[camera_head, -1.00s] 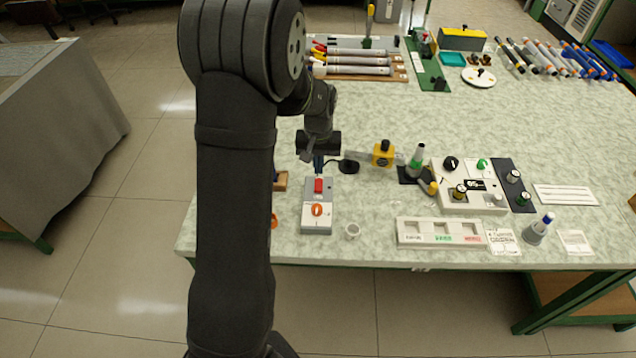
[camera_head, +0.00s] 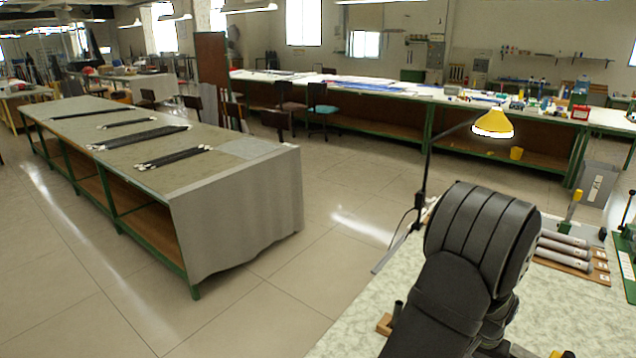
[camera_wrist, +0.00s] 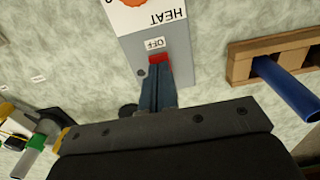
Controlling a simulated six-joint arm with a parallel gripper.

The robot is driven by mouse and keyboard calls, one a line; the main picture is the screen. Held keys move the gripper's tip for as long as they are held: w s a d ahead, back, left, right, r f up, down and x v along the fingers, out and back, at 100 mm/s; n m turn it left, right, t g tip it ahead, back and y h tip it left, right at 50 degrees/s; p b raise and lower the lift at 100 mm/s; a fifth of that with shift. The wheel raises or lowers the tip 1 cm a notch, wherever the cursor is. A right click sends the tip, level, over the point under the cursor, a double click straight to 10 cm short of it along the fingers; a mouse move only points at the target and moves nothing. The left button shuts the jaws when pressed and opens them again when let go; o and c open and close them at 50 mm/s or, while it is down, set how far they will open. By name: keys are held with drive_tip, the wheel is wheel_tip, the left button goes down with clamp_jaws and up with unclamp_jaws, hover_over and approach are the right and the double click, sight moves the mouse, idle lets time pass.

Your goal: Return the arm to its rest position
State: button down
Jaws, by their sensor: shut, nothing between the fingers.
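In the wrist view my gripper (camera_wrist: 156,72) is shut and empty. Its narrow bluish fingers point at the red switch (camera_wrist: 158,57) of the grey heater box (camera_wrist: 178,45), beside the OFF label. I cannot tell whether the fingertips touch the switch. In the head view my arm (camera_head: 455,290) rises at the lower right, and the gripper itself is out of sight there.
A wooden block (camera_wrist: 240,62) with a blue rod (camera_wrist: 285,88) lies right of the box in the wrist view. A yellow lamp (camera_head: 493,122) stands behind my arm. A long cloth-draped bench (camera_head: 240,205) is at left, with open floor between.

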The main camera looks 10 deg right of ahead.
drive_tip(key=shift+f, duration=0.3)
wheel_tip(320, 180, up, 22)
drive_tip(key=s+a+t+h, duration=0.1)
drive_tip(key=a, duration=0.1)
drive_tip(key=shift+s+f, duration=0.2)
drive_tip(key=shift+s, duration=0.2)
idle(0.9)
